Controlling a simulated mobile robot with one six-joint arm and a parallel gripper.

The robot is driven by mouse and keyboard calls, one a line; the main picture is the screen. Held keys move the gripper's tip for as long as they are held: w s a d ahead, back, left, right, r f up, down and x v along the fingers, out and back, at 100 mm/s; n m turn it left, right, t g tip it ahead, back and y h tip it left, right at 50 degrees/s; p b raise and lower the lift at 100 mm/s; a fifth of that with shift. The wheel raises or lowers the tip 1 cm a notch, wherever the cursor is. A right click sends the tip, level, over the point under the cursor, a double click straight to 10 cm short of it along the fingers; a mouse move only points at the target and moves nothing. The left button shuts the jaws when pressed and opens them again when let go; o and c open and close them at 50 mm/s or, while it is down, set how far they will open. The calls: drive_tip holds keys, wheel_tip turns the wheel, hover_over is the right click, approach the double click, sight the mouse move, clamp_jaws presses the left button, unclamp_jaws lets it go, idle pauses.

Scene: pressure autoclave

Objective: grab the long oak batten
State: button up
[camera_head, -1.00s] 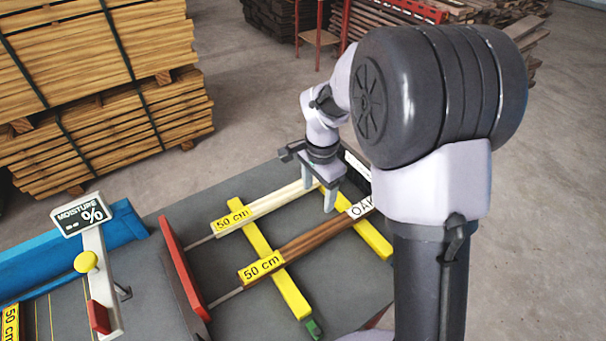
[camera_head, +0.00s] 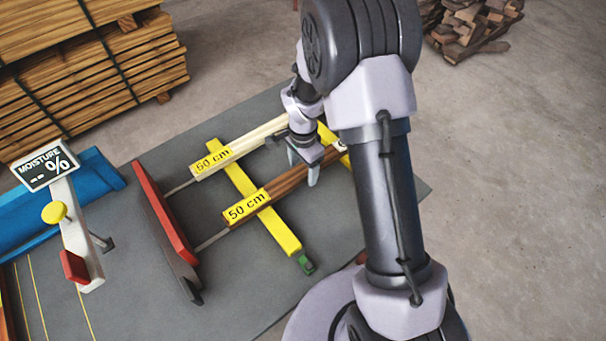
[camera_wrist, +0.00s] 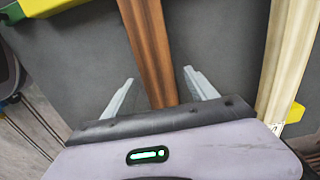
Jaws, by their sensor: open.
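The oak batten is the long brown one (camera_head: 288,184), lying on yellow cross-supports (camera_head: 276,226) with a "50 cm" tag (camera_head: 246,207) near its left end. A pale batten (camera_head: 262,134) lies roughly parallel behind it, also tagged 50 cm. My gripper (camera_head: 302,168) is open and pointed down at the right part of the brown batten. In the wrist view, the brown batten (camera_wrist: 146,45) runs between the two spread fingers (camera_wrist: 160,79), with a gap on each side. The pale batten (camera_wrist: 286,55) is outside the fingers at the right. My arm partly hides the brown batten's right end.
A red stop board (camera_head: 164,215) stands left of the battens. Further left are a moisture sign (camera_head: 45,165) on a post and a blue trough (camera_head: 100,172). The grey table top (camera_head: 225,290) is bare in front. Stacked planks (camera_head: 90,75) stand behind on the floor.

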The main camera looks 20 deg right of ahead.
drive_tip(key=shift+r, duration=0.15)
drive_tip(key=shift+c, duration=0.7)
clamp_jaws()
drive_tip(key=shift+r, duration=0.1)
